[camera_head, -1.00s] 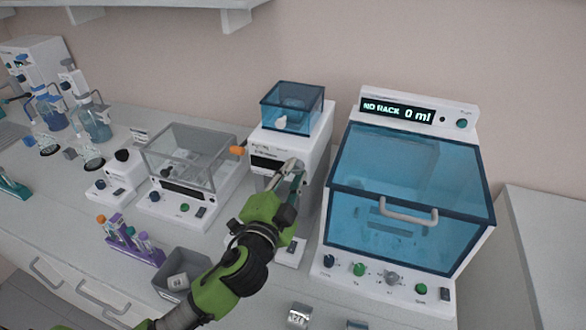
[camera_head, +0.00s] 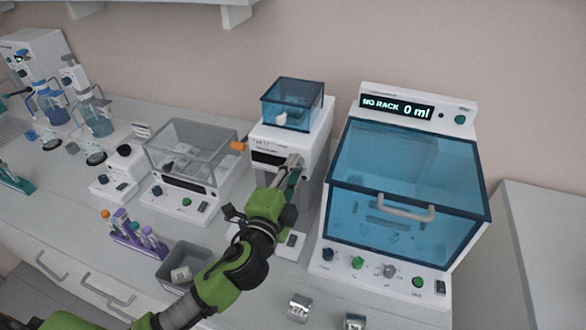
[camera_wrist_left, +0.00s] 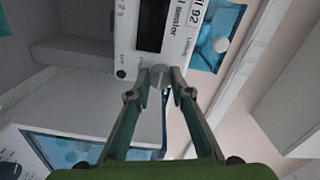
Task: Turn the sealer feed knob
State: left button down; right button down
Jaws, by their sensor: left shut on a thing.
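The sealer (camera_head: 318,150) is the tall white machine with a blue tinted box on top, in the middle of the head view. My left gripper (camera_head: 293,168) reaches its upper front face. In the left wrist view a small grey knob (camera_wrist_left: 158,76) stands out from the white front panel, below a dark display. The fingertips of the left gripper (camera_wrist_left: 157,90) are shut on it from both sides. In the head view the fingers hide the knob. My right gripper is not in view.
A large machine with a blue lid (camera_head: 400,190) and a "NO RACK 0 ml" display stands close on the right. A clear-covered device (camera_head: 190,158) with an orange knob (camera_head: 238,146) is on the left. A grey bin (camera_head: 166,266) and a purple tube rack (camera_head: 128,236) are in front.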

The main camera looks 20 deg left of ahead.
pick_arm(q)
jog(key=c, duration=1.8)
grip_release()
jog(key=shift+s, duration=0.15)
jog(key=s, duration=1.1)
jog(key=shift+s+a, duration=0.15)
jog(key=shift+s, duration=0.25)
